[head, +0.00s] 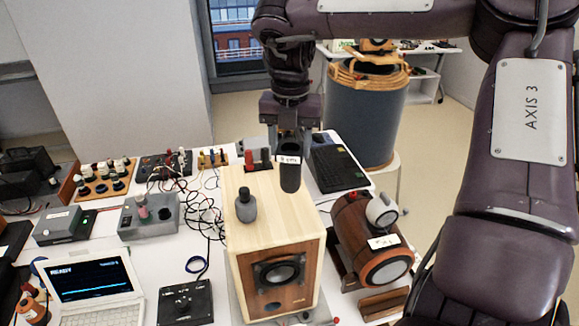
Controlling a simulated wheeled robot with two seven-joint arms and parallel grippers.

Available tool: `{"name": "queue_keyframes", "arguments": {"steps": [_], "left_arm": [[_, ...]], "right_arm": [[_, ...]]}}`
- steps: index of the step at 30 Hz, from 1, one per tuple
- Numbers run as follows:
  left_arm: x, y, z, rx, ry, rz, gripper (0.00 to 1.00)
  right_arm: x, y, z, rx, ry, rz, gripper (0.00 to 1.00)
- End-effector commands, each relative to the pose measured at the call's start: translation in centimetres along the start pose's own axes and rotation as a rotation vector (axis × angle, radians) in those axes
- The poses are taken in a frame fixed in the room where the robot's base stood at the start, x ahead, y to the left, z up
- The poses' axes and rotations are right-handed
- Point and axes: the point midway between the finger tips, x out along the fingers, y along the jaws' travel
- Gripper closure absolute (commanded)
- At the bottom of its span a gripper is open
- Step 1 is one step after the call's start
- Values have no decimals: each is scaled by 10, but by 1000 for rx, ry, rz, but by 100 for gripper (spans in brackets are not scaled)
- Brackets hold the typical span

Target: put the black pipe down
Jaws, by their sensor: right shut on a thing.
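My right gripper (292,140) points down over the wooden speaker box (258,240). It is shut on the black pipe (290,177), a short dark cylinder with a small white label near its upper end. The pipe hangs upright above or at the right part of the box top; I cannot tell whether its lower end touches. The fingers partly hide its upper end. My left gripper is not in view.
A small dark knobbed object (245,206) stands on the box top, left of the pipe. A brown cylindrical device (362,235) stands right of the box. A keyboard (338,165) lies behind. A white laptop (92,285) and loose cables (205,205) are at left.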

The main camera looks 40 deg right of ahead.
Motion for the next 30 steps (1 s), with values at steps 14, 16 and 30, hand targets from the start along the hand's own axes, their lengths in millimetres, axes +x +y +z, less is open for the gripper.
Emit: {"name": "queue_keyframes", "arguments": {"steps": [14, 16, 30], "left_arm": [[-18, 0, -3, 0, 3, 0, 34], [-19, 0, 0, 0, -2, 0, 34], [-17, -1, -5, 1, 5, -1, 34]], "right_arm": [[54, 0, -2, -2, 3, 0, 77], [59, 0, -2, 0, 1, 1, 77], [60, 0, -2, -1, 0, 1, 28]]}}
